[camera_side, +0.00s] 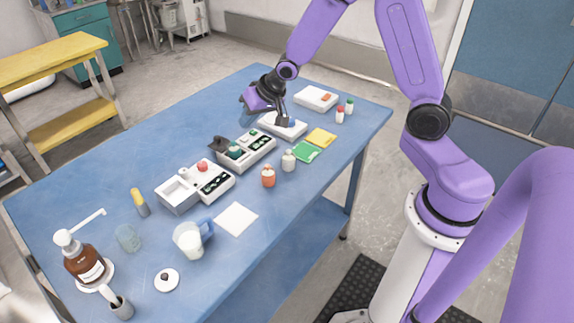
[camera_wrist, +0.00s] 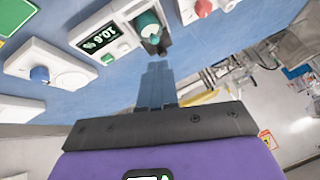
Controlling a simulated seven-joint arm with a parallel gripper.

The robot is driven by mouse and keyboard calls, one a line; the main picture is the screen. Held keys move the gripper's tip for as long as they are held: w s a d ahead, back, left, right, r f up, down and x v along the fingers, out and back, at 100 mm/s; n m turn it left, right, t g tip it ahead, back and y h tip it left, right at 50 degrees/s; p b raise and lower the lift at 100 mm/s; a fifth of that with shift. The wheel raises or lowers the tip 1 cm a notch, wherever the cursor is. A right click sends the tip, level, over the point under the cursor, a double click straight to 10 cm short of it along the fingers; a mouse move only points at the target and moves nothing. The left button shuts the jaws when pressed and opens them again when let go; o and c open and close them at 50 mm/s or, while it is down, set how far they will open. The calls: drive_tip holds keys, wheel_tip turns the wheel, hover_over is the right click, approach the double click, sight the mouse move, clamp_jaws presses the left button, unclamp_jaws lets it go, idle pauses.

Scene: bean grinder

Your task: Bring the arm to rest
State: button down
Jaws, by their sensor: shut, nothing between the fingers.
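My purple arm reaches over the far part of the blue table (camera_side: 100,190). My gripper (camera_side: 283,120) is over the white box with a blue knob (camera_side: 268,127) in the side view; whether it touches the box cannot be told. In the wrist view my gripper (camera_wrist: 157,67) shows its two dark fingers together, with nothing held. Beyond the fingertips is a device with a green part (camera_wrist: 147,24) and a lit display (camera_wrist: 99,38).
A white device with a red knob (camera_side: 202,167), an orange bottle (camera_side: 268,177) and a pale bottle (camera_side: 288,160) stand mid-table. A white jug (camera_side: 188,241), a glass (camera_side: 127,238) and a brown pump bottle (camera_side: 84,263) stand at the near end. The table's left side is mostly clear.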

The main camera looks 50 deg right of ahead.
drive_tip(key=s+a+r+n+g, duration=0.25)
drive_tip(key=s+a+n, duration=0.3)
drive_tip(key=s, duration=0.45)
drive_tip(key=s+r+n+g, duration=0.1)
drive_tip(key=s+n, duration=0.2)
drive_tip(key=s, duration=0.5)
drive_tip(key=s+d+r+n+g+h, duration=0.1)
drive_tip(key=s+r+n, duration=0.1)
drive_tip(key=s, duration=0.6)
drive_tip(key=s+r+n+g, duration=0.2)
drive_tip(key=s+n, duration=0.3)
drive_tip(key=s, duration=0.3)
drive_tip(key=shift+s+d+r, duration=0.2)
drive_tip(key=shift+d, duration=0.1)
